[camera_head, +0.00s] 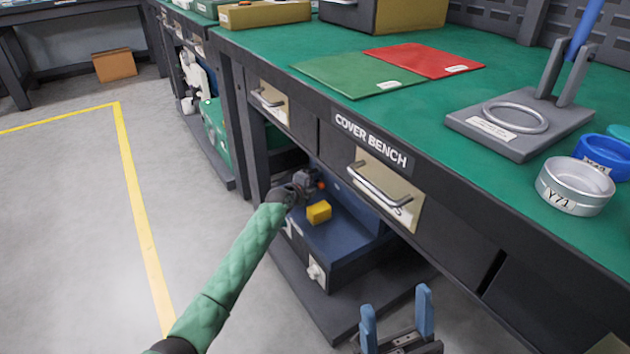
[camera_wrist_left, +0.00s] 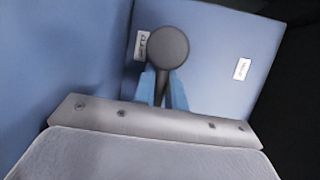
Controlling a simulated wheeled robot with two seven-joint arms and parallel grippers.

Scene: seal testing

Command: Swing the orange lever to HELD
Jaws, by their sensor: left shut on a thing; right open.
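My left gripper (camera_head: 308,182) reaches under the bench, at the blue machine (camera_head: 343,232) on the lower shelf. In the left wrist view its blue fingers (camera_wrist_left: 162,88) are shut on the stem of a lever with a dark round knob (camera_wrist_left: 168,47). The lever stands in front of a blue panel (camera_wrist_left: 215,50). Two white labels, a left one (camera_wrist_left: 141,45) partly behind the knob and a right one (camera_wrist_left: 242,69), are too blurred to read. My right gripper (camera_head: 397,318) is open and empty.
A yellow block (camera_head: 319,211) sits on the blue machine. The bench front, with its drawer handles (camera_head: 382,190), overhangs my left gripper. On the green top are a grey fixture (camera_head: 520,125) and a metal cup (camera_head: 574,188). Open floor (camera_head: 70,220) lies left.

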